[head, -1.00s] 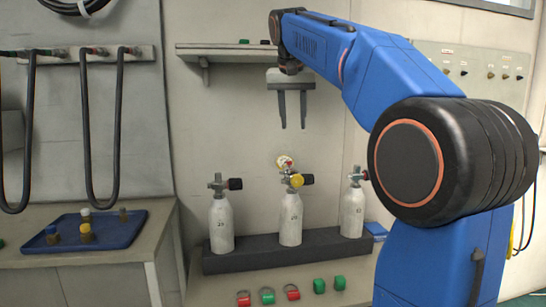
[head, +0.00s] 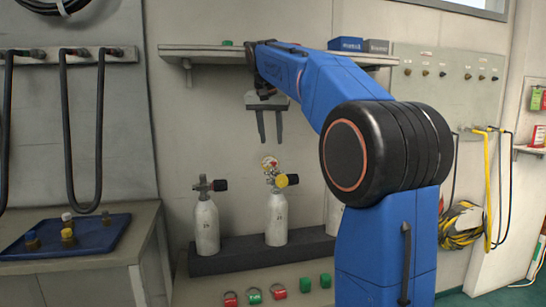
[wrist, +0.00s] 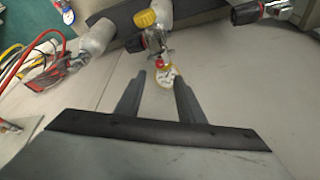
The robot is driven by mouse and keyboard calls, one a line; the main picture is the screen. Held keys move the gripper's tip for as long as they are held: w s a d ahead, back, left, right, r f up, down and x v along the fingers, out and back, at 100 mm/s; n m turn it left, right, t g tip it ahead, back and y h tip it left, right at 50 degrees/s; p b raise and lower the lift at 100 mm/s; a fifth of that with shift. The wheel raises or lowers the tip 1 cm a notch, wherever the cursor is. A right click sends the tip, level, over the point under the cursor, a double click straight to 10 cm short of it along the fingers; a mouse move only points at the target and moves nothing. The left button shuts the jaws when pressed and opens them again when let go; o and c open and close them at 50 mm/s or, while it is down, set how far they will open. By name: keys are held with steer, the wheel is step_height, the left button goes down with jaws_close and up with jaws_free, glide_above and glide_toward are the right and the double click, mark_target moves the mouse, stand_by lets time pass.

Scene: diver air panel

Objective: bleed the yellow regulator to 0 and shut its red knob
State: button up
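The yellow regulator (head: 287,180) sits on top of the middle white cylinder (head: 276,220). Its round gauge (head: 269,163) stands just above. In the wrist view, the yellow regulator body (wrist: 145,18) is at the top, the small red knob (wrist: 159,63) is below it, and the gauge (wrist: 167,77) is beside the knob, with its face hard to read. My gripper (head: 271,142) is open and empty, pointing down just above the gauge in the head view. In the wrist view, the gauge shows between the fingertips (wrist: 160,76); I see no contact.
A left cylinder (head: 207,228) stands in the same dark rack (head: 235,255); my arm mostly hides the right one. Red and green tags (head: 278,292) lie in front. A blue tray (head: 105,235) holds small fittings at left. A shelf (head: 205,54) runs above.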

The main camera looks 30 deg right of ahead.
mark_target(274, 162)
steer(key=x, duration=0.8)
steer(key=shift+d+f, duration=0.1)
steer(key=shift+f, duration=0.1)
jaws_close()
